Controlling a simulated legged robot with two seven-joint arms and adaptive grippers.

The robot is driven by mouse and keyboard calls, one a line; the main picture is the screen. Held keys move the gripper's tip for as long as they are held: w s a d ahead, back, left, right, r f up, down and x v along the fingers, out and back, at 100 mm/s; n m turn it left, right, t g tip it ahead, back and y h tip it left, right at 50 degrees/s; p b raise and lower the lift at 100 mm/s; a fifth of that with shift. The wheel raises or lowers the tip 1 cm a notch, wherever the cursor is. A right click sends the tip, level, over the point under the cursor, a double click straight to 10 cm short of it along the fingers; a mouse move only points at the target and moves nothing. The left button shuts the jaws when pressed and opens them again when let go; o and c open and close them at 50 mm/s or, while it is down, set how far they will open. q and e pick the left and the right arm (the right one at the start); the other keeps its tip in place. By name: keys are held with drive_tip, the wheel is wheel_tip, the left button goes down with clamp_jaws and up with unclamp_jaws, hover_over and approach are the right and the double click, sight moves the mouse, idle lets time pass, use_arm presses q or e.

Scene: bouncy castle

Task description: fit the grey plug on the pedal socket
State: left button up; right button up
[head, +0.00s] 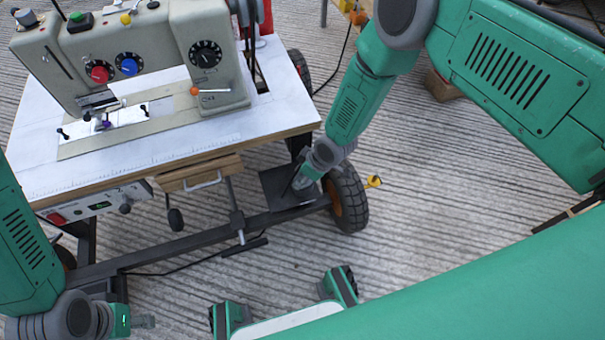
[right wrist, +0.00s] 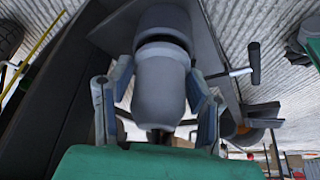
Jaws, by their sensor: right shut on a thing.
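My right gripper (head: 303,183) reaches down beside the sewing table's right wheel, at a dark plate on the frame; its fingertips are small and partly hidden there. In the right wrist view, the right gripper (right wrist: 158,110) has one finger on each side of a rounded grey plug (right wrist: 160,88) and is shut on it. A second grey rounded piece (right wrist: 164,22) lines up beyond the plug across a dark band. I cannot tell whether it is the pedal socket or whether the two are joined. My left gripper (head: 143,321) is low at the left, apparently empty, its jaws unclear.
A sewing machine (head: 130,55) stands on a white-topped wheeled table (head: 150,165). The dark metal frame (head: 170,250) and black wheel (head: 346,197) crowd my right gripper. A yellow-ended part (head: 373,181) sticks out past the wheel. Bare grooved concrete (head: 450,220) lies to the right.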

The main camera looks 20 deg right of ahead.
drive_tip(key=shift+f, duration=0.25)
drive_tip(key=o, duration=1.3)
drive_tip(key=v, duration=1.1)
drive_tip(key=shift+d+r, duration=0.2)
drive_tip(key=shift+r, duration=0.15)
drive_tip(key=shift+s, duration=0.1)
drive_tip(key=shift+s, duration=0.1)
